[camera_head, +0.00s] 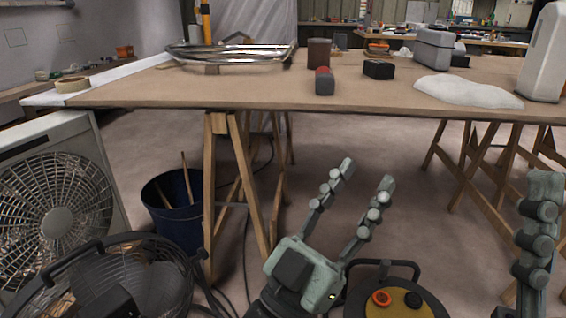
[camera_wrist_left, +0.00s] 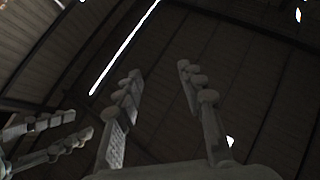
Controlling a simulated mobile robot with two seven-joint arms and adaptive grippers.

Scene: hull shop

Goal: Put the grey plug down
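My left gripper (camera_head: 367,174) is open, its fingers pointing up in front of the table and below the level of its top. Nothing is between its fingers, and the left wrist view (camera_wrist_left: 156,72) also shows them apart and empty. A second gripper, my right one (camera_wrist_left: 79,126), shows at the left of that view with its fingers apart and nothing between them. In the head view only part of it shows at the right edge. A small grey piece with a red end (camera_head: 325,85) lies near the table's front edge; I cannot tell whether it is the grey plug.
A fan (camera_head: 55,215), a blue bucket (camera_head: 178,215) and a cable reel (camera_head: 400,300) stand on the floor.

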